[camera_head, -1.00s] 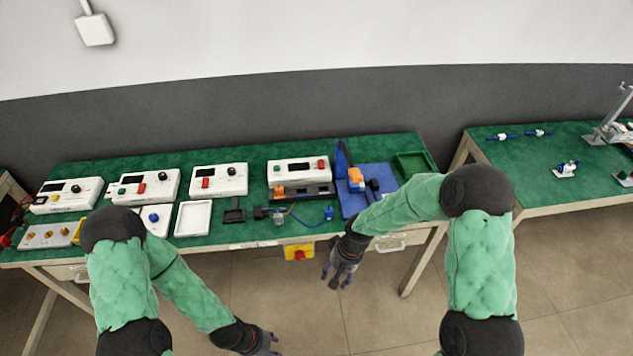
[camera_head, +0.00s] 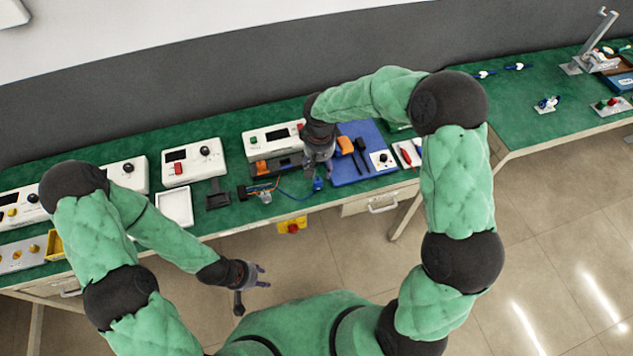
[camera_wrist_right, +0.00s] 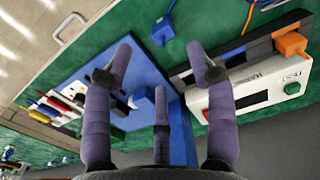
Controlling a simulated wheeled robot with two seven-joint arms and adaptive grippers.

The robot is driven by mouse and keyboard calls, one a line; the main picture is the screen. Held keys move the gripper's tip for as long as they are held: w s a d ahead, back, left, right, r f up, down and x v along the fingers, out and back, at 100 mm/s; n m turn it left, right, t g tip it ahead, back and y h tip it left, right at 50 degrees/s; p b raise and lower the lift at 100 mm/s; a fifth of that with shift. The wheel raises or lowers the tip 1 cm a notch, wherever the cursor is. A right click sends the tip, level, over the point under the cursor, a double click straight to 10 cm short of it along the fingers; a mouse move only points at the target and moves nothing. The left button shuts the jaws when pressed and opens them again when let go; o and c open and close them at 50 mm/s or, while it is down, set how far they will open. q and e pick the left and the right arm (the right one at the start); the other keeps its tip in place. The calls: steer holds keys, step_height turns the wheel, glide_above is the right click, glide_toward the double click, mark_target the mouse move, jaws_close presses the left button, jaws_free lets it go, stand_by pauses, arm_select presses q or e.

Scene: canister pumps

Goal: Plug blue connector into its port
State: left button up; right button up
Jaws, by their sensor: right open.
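The blue connector (camera_head: 318,184) lies on the green bench top near its front edge, on a thin blue cable. The right wrist view also shows the blue connector (camera_wrist_right: 164,28), ahead of the fingertips and apart from them. My right gripper (camera_wrist_right: 160,62) is open and empty; in the head view my right gripper (camera_head: 319,170) hangs above the bench just behind the connector. My left gripper (camera_head: 262,277) looks open and empty, in front of the bench over the floor. I cannot tell which opening is the connector's port.
A white test unit (camera_wrist_right: 262,83) and a dark block with an orange plug (camera_wrist_right: 292,43) stand beside the right gripper. A blue board (camera_head: 372,167) with tools lies to the right. A white tray (camera_head: 174,222) and several white units stand left. A yellow box (camera_head: 292,226) hangs under the front edge.

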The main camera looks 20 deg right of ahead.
mark_target(317, 180)
steer(key=f+b, duration=0.1)
steer(key=f, duration=0.3)
steer(key=f+b, duration=0.1)
steer(key=f, duration=0.3)
steer(key=shift+w+a+f, duration=0.15)
steer(key=shift+w+f, duration=0.05)
steer(key=shift+f, duration=0.2)
steer(key=c, duration=1)
